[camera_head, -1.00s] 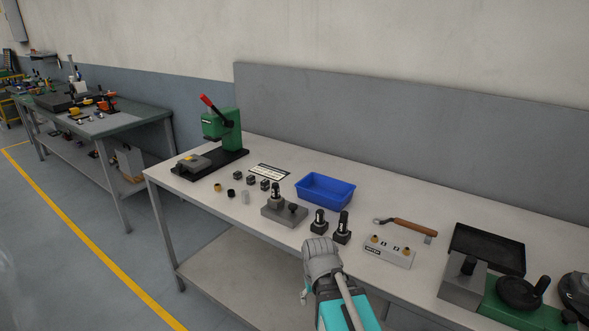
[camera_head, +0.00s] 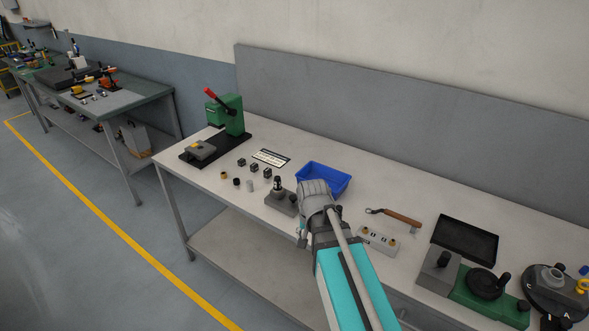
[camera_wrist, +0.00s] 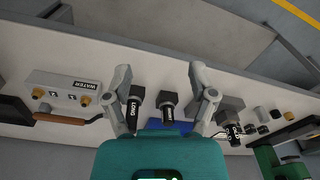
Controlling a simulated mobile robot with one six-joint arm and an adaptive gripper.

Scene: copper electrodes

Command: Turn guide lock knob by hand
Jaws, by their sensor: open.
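My gripper (camera_wrist: 160,74) is open and empty, its fingers spread above the bench in the wrist view. Two dark upright holders, one marked LONG (camera_wrist: 132,110) and another (camera_wrist: 168,106), show between or beside the fingers; contact cannot be judged. A grey block (camera_head: 282,203) with a dark upright piece (camera_head: 277,184) stands left of my wrist in the head view, partly covered. Its knob is not clear there. A green fixture (camera_head: 488,308) at the right carries a grey block with a black knob (camera_head: 443,259) and a black handwheel (camera_head: 487,283). Which knob is the guide lock is unclear.
A blue bin (camera_head: 330,172) sits behind my wrist. A grey stand (camera_head: 378,243) with brass pieces, a wooden-handled tool (camera_head: 402,217) and a black tray (camera_head: 464,243) lie to the right. A green press (camera_head: 226,116) and several small parts stand at the left.

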